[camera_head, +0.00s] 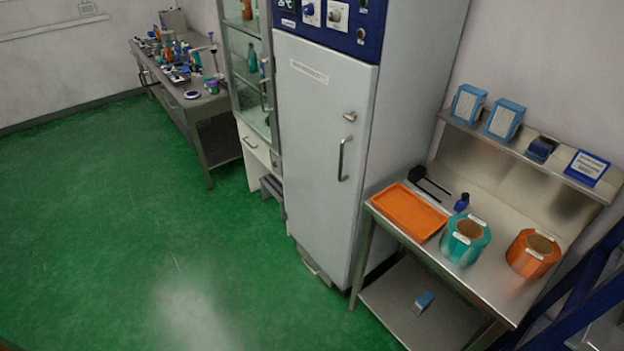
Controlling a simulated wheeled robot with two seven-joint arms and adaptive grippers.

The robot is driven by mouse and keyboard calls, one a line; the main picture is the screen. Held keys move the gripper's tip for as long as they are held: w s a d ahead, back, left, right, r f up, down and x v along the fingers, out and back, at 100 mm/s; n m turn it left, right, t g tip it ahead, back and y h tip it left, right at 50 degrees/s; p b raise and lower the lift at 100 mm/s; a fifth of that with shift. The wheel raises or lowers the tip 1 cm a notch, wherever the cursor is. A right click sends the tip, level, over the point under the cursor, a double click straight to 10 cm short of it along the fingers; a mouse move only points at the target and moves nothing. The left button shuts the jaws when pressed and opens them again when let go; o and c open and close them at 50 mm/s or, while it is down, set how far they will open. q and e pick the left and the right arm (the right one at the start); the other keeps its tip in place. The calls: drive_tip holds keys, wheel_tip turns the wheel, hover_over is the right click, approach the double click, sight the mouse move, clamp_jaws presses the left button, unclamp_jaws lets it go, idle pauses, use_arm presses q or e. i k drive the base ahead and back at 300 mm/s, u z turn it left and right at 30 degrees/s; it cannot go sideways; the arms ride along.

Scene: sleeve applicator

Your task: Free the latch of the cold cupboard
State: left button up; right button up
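The cold cupboard (315,150) is a tall pale grey cabinet with a dark blue control panel (335,22) on top. Its door looks shut. A small metal latch (350,116) sits near the door's right edge, a little above a curved metal handle (342,160). The latch is too small to tell its exact position. A white label (309,71) is on the upper door. Neither of my grippers shows in the head view.
A steel bench (480,285) to the right holds an orange tray (408,211), a teal container (464,241) and an orange container (533,254). A glass-front cabinet (248,85) stands left. Green floor (130,220) lies clear in front.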

sight(352, 117)
drive_tip(key=u, duration=1.5)
drive_tip(key=i, duration=3.25)
drive_tip(key=z, duration=2.3)
